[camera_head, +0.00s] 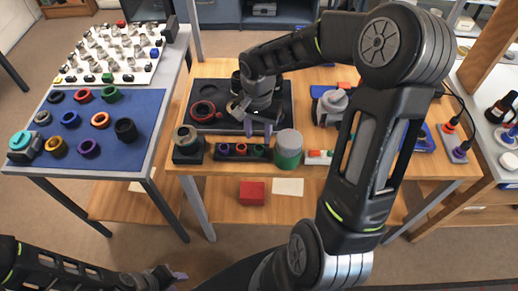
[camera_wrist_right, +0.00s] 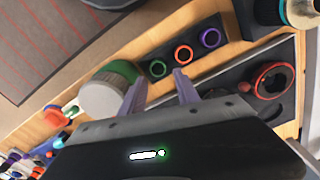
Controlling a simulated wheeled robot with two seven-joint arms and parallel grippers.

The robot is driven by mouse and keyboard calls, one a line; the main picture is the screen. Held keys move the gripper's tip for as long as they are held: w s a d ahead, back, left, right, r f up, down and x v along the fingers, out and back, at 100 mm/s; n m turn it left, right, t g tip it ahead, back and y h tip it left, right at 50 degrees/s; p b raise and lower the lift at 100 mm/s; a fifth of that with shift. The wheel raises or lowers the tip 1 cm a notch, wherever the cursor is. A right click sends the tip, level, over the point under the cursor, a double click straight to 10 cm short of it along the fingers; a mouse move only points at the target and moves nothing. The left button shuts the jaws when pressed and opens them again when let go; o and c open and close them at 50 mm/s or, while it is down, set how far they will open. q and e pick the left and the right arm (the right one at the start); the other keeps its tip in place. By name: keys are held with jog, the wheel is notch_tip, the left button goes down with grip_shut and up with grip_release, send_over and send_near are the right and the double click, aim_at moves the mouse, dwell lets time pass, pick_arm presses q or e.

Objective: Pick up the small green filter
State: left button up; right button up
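The small green filter (camera_head: 258,150) is a little ring in the right-hand slot of a black holder (camera_head: 212,156), beside an orange-red and a purple ring. In the right wrist view, the green filter (camera_wrist_right: 158,69) lies just beyond the fingertips. My right gripper (camera_head: 258,129) is above the black tray, just behind the holder. In the right wrist view, its two purple fingers (camera_wrist_right: 159,84) are apart with nothing between them. My left gripper (camera_head: 176,279) is low at the bottom left, far from the holder, and its finger gap is unclear.
A white and green jar (camera_head: 288,148) stands right of the holder, close to the green filter. A dark block with a ring (camera_head: 187,146) stands left of it. The black tray (camera_head: 222,122) lies behind. A blue mat (camera_head: 70,125) on the left table carries several larger rings, one green.

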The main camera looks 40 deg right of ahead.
aim_at(259, 148)
jog(key=f+p, duration=0.1)
jog(key=f, duration=0.4)
jog(key=shift+s, duration=0.2)
jog(key=shift+a, duration=0.1)
jog(key=shift+c, duration=0.6)
grip_shut()
